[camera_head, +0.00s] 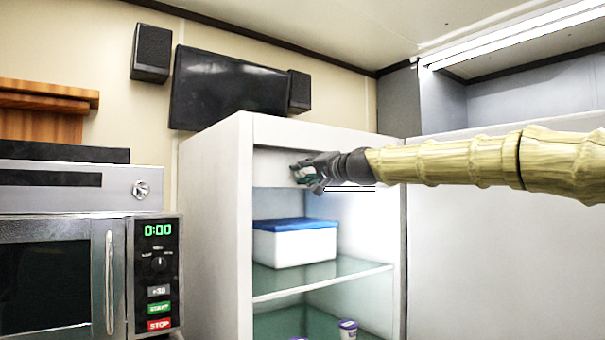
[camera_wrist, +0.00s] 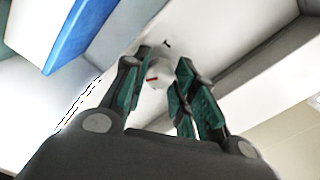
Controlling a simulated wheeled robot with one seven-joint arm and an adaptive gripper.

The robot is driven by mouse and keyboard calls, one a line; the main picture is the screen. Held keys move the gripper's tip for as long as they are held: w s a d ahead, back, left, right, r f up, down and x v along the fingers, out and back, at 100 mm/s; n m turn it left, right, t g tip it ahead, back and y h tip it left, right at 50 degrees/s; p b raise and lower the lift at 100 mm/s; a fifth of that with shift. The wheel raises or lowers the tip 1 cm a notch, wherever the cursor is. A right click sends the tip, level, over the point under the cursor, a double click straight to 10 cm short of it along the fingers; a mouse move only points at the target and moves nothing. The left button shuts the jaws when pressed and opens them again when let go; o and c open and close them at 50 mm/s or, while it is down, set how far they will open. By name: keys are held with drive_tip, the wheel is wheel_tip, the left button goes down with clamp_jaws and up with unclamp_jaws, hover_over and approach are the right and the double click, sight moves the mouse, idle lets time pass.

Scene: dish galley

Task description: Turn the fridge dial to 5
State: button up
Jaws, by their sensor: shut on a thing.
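The fridge (camera_head: 215,200) stands open, with a white panel (camera_head: 272,166) inside at the top. My gripper (camera_head: 299,174) reaches in from the right to this panel. The fridge dial shows in the wrist view as a small white knob (camera_wrist: 158,75) with a red mark, between the green-padded fingers of my gripper (camera_wrist: 163,64). The fingers are shut on the dial. A small dark mark sits on the panel just beyond the dial, too small to read. In the head view my gripper hides the dial, so its setting cannot be read.
A white box with a blue lid (camera_head: 295,240) sits on the glass shelf (camera_head: 355,272) below my gripper. A small jar (camera_head: 347,330) stands lower down. The open fridge door (camera_head: 500,260) fills the right, below my arm. A microwave (camera_head: 60,280) stands at the left.

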drive_tip(key=shift+a+f, duration=0.15)
drive_tip(key=shift+f, duration=0.25)
drive_tip(key=o, duration=0.9)
drive_tip(key=shift+o, duration=0.9)
drive_tip(key=shift+r, duration=0.3)
drive_tip(key=shift+s+d, duration=0.1)
drive_tip(key=shift+d, duration=0.1)
drive_tip(key=v, duration=1.1)
drive_tip(key=shift+s+d, duration=0.2)
drive_tip(key=shift+s, duration=0.1)
